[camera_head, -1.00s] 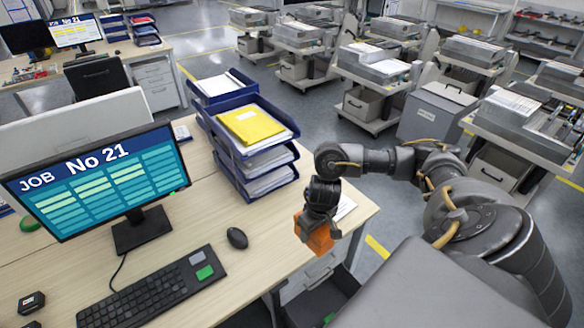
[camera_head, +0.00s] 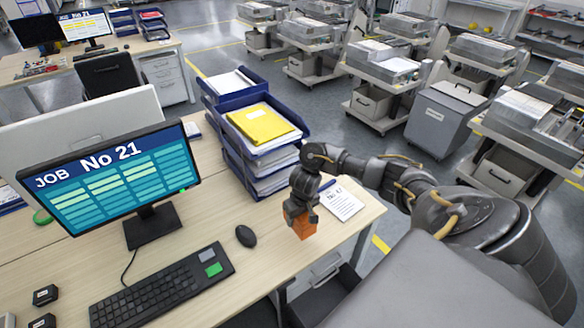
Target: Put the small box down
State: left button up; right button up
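The small box (camera_head: 304,228) is orange and hangs below my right gripper (camera_head: 300,214) in the head view. The fingers close around its upper part, so its top is hidden. The box is over the right part of the wooden desk (camera_head: 262,281), left of a white sheet of paper. I cannot tell whether its underside touches the desk. My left gripper is out of view.
Blue stacked trays (camera_head: 250,150) with papers stand behind the gripper. A printed sheet (camera_head: 342,203) lies right of the box. A mouse (camera_head: 246,236), keyboard (camera_head: 162,286) and monitor (camera_head: 112,185) are to the left. Bare desk lies between mouse and box.

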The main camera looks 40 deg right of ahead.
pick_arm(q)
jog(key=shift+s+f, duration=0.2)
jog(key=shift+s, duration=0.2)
pick_arm(e)
jog(key=shift+w+a+f, duration=0.2)
jog(key=shift+w+f, duration=0.4)
jog(key=shift+f, duration=0.15)
jog(key=shift+w+a+f, duration=0.2)
jog(key=shift+w+f, duration=0.35)
jog(key=shift+f, duration=0.15)
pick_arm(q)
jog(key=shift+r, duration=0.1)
pick_arm(e)
jog(key=shift+w+f, duration=0.2)
jog(key=shift+f, duration=1.6)
jog(key=shift+f, duration=0.1)
jog(key=o, duration=1.2)
pick_arm(q)
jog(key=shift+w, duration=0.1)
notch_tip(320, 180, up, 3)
jog(key=p, duration=0.2)
jog(key=shift+p, duration=0.35)
pick_arm(e)
jog(key=r, duration=0.4)
jog(key=s+r, duration=0.1)
jog(key=r, duration=0.7)
jog(key=shift+s+a+r, duration=0.1)
jog(key=shift+s+a, duration=0.05)
jog(key=shift+s, duration=0.1)
jog(key=shift+a, duration=0.1)
